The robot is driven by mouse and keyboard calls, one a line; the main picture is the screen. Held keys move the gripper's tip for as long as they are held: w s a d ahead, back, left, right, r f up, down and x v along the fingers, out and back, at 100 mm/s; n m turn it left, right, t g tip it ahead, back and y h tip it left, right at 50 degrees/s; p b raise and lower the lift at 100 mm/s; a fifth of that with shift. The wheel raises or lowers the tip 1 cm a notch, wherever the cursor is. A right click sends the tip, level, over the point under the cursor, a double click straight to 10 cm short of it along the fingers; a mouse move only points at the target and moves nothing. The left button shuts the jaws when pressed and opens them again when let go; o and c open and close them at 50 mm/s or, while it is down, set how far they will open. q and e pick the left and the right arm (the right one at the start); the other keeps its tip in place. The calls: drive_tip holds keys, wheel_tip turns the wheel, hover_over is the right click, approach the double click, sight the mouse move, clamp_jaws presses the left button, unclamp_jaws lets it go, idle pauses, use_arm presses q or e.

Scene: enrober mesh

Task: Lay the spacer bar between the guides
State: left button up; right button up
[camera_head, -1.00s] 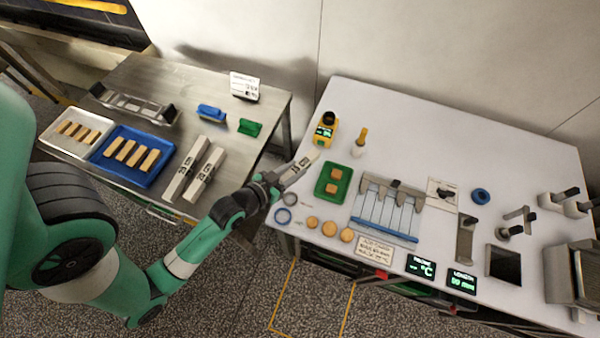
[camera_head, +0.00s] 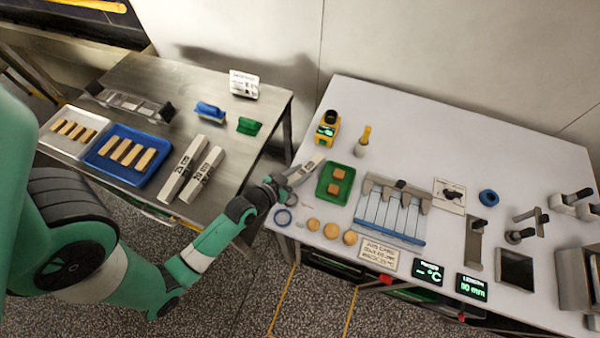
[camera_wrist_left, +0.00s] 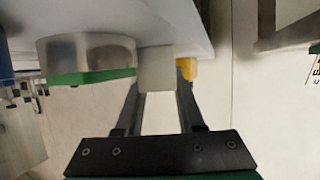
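My left gripper (camera_head: 281,184) is shut on a pale spacer bar (camera_head: 307,168) with dark print. It holds the bar over the left end of the white table, left of the green tray. In the left wrist view the bar's end (camera_wrist_left: 157,68) shows between the two dark fingers (camera_wrist_left: 158,105). Two longer pale bars with dark print, (camera_head: 180,169) and (camera_head: 203,174), lie side by side on the steel table. A slatted rack (camera_head: 389,218) with pale blue strips, grey upright pieces and a blue front edge stands on the white table. My right gripper is not in view.
The green tray (camera_head: 323,188) with brown pieces lies between the held bar and the rack. The back of the white table (camera_head: 440,125) is clear.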

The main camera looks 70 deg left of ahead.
use_arm(q)
drive_tip(key=o, duration=0.4)
drive_tip(key=shift+s+r, duration=0.1)
drive_tip(key=shift+r, duration=0.1)
drive_tip(key=v, duration=1.1)
drive_tip(key=shift+s+d+p, duration=0.1)
drive_tip(key=shift+s+p, duration=0.05)
drive_tip(key=shift+p, duration=0.2)
drive_tip(key=shift+s+d+r, duration=0.15)
drive_tip(key=shift+s+r, duration=0.05)
